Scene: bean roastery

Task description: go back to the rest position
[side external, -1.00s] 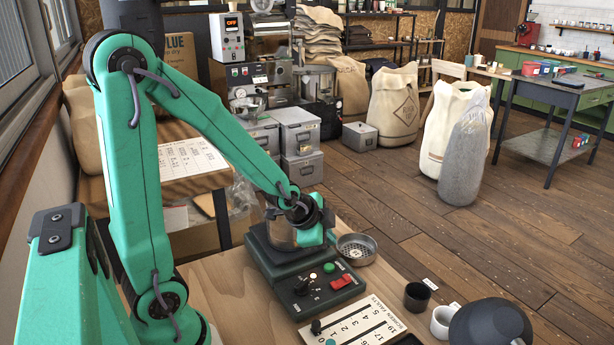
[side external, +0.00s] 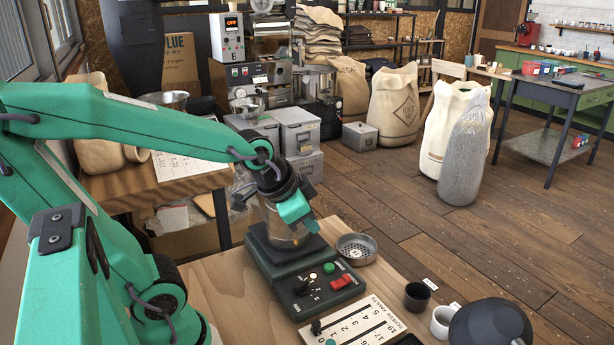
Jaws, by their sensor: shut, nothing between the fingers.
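My gripper (side external: 306,222) is at the end of my green arm, pointing down and to the right. It is shut and empty. In the picture it overlaps the upper part of a clear container (side external: 272,222) on a dark green machine (side external: 285,262); I cannot tell whether they touch. The machine has a green button, a red switch and a dial on its front panel. The gripper hides part of the container.
A perforated metal dish (side external: 357,248) is right of the machine. A card with numbers (side external: 360,325), a black cup (side external: 417,296), a white cup (side external: 442,320) and a dark rounded object (side external: 490,324) are toward the front. Bare wood (side external: 222,290) shows left of the machine.

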